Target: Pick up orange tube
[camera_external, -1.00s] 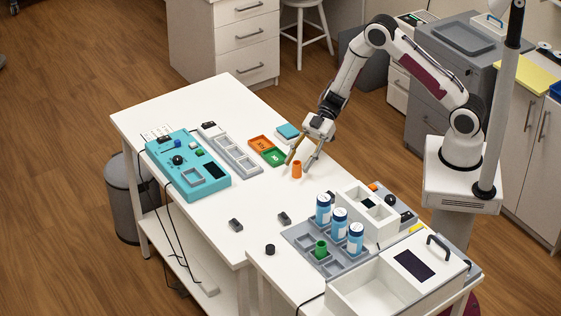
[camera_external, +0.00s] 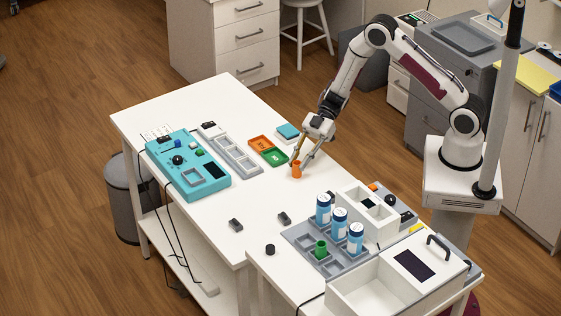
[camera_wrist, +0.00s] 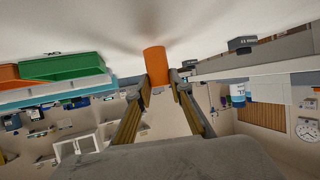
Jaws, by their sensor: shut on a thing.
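The orange tube (camera_external: 297,170) stands upright on the white table, near the table's right edge in the external view. My gripper (camera_external: 299,163) reaches down from above, with its fingertips closed on the tube's sides. In the wrist view the orange tube (camera_wrist: 156,66) sits between the two fingertips (camera_wrist: 158,90), which touch it on either side. The tube looks to be still at table level.
Orange and green trays (camera_external: 268,151) lie just left of the tube. A grey rack (camera_external: 233,156) and teal console (camera_external: 187,165) are farther left.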

